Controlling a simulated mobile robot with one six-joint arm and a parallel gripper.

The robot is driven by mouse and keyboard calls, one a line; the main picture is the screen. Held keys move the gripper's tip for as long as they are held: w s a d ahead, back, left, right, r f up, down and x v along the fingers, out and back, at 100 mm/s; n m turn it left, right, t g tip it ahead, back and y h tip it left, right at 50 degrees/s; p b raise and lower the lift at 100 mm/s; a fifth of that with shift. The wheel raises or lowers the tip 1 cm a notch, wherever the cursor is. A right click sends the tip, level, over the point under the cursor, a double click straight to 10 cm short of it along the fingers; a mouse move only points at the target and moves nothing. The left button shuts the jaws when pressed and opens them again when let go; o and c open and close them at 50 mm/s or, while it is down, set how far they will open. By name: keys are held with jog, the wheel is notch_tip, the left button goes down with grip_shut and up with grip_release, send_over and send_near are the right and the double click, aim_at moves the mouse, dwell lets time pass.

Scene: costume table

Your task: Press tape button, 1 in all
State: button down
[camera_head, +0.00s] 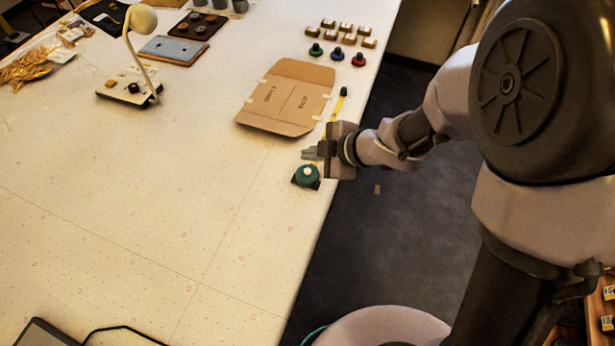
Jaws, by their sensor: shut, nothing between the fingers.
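A round green tape measure (306,178) with a pale button (307,171) on its top sits on the table near its right edge. A dark base shows around its lower side. My gripper (308,153) is shut and empty, just behind the tape measure in the picture and close to it. I cannot tell its exact height above the table. A yellow strip (336,107) with a dark end runs behind my gripper. My gripper hides part of it, so I cannot tell whether it joins the tape measure.
A flat cardboard piece (285,98) lies behind my gripper. Farther back are several coloured knobs (337,54) and small boxes (346,28). A lamp-like stand (130,92) is at the back left.

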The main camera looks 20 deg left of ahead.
aim_at(311, 175)
jog(key=shift+f+b, duration=0.8)
jog(key=shift+f, duration=0.75)
jog(key=shift+f, duration=0.1)
dwell(0.6)
jog(key=shift+f, duration=0.35)
jog(key=shift+f+b, duration=0.4)
jog(key=shift+b, duration=0.05)
dwell(0.5)
jog(key=shift+r, duration=0.2)
jog(key=shift+r+p, duration=0.7)
jog(key=shift+p, duration=0.25)
notch_tip(311, 175, up, 5)
jog(key=p, duration=0.5)
